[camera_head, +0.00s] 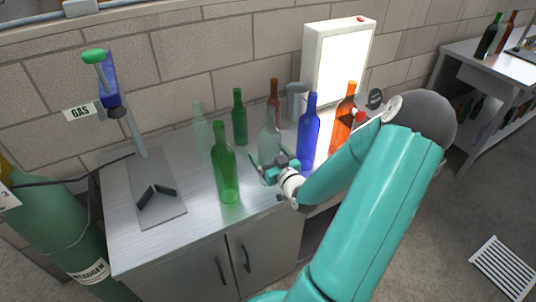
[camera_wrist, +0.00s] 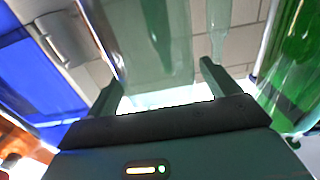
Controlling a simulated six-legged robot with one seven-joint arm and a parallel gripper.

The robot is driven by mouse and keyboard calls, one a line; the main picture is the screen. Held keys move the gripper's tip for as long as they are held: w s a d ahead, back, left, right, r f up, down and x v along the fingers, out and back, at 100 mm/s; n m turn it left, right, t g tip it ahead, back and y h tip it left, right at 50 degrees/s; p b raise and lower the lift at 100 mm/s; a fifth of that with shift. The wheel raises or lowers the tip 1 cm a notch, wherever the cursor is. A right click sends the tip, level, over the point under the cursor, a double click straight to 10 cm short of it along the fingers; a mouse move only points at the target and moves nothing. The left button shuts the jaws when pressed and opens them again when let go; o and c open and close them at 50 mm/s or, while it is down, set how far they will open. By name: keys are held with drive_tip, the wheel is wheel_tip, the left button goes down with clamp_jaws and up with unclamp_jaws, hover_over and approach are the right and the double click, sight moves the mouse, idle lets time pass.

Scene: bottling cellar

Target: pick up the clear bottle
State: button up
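The clear bottle (camera_head: 269,142) stands upright on the metal counter, among coloured bottles. My gripper (camera_head: 270,163) is at its lower body, with a finger on either side. In the wrist view, the clear bottle (camera_wrist: 152,40) fills the space between the two fingers of my gripper (camera_wrist: 162,88). The fingers are spread, and a small gap shows between the bottle and the right finger. Contact at the left finger is hard to tell. The bottle's base is partly hidden by my gripper.
A green bottle (camera_head: 224,168) stands close left, and a blue bottle (camera_head: 308,132) close right. Behind are a pale green bottle (camera_head: 201,130), a darker green bottle (camera_head: 239,118) and a brown bottle (camera_head: 273,95). An orange bottle (camera_head: 343,115) and lit panel (camera_head: 340,65) stand right.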

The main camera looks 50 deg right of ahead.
sight(273, 134)
drive_tip(key=shift+s, duration=0.15)
drive_tip(key=c, duration=1.2)
drive_tip(key=shift+r, duration=0.2)
drive_tip(key=shift+c, duration=0.2)
wheel_tip(273, 134, up, 10)
drive_tip(key=shift+f, duration=0.15)
